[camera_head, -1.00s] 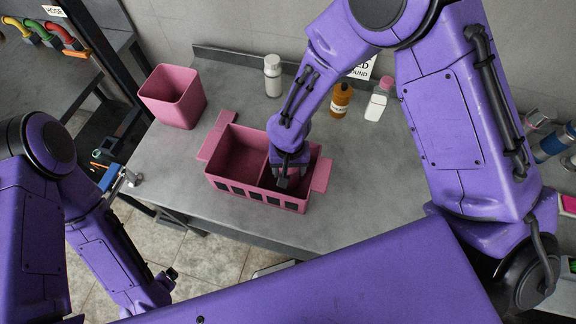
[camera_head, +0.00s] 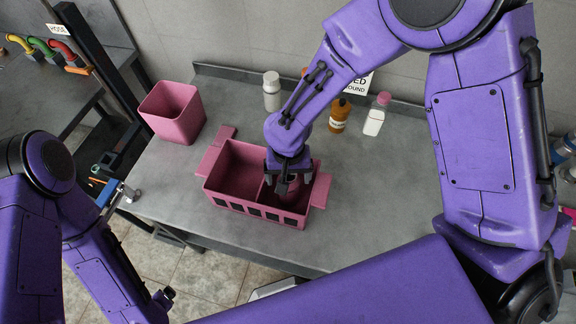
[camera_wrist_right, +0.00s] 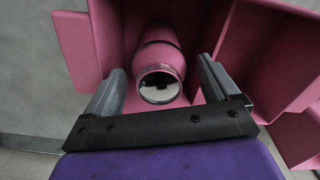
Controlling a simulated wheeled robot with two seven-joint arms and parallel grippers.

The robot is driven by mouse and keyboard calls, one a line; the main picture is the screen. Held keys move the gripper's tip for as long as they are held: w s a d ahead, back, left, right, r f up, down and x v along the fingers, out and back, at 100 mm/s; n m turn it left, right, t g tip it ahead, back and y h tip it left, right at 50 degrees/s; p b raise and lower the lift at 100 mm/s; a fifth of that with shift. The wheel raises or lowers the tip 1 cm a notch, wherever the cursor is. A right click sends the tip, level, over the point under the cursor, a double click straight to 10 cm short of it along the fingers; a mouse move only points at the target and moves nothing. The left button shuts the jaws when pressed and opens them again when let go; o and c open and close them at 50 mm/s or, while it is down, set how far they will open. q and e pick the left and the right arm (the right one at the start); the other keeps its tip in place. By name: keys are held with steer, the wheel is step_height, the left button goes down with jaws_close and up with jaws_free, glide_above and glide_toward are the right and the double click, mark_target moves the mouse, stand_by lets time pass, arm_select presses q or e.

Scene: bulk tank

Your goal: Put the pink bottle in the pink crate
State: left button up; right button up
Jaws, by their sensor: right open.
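The pink crate (camera_head: 222,170) stands on the grey table, split by a divider into compartments. The pink bottle (camera_wrist_right: 163,58) is inside the crate, in the right compartment in the head view; its round mouth faces the right wrist camera. My right gripper (camera_head: 288,183) is over that compartment, open, with one finger on each side of the bottle's neck. In the right wrist view there are gaps between the fingers and the bottle. The bottle's base is hidden. My left gripper (camera_head: 166,294) is low at the left, away from the crate, and its jaws are unclear.
A pink bin (camera_head: 172,112) stands behind the crate to the left. A white bottle (camera_head: 271,92), an orange-brown bottle (camera_head: 339,117) and a white bottle with a pink cap (camera_head: 374,118) stand along the back. The table (camera_head: 360,190) is clear right of the crate.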

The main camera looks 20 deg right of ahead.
step_height(320, 180, up, 7)
steer(key=shift+s+r, duration=0.1)
steer(key=shift+r, duration=0.1)
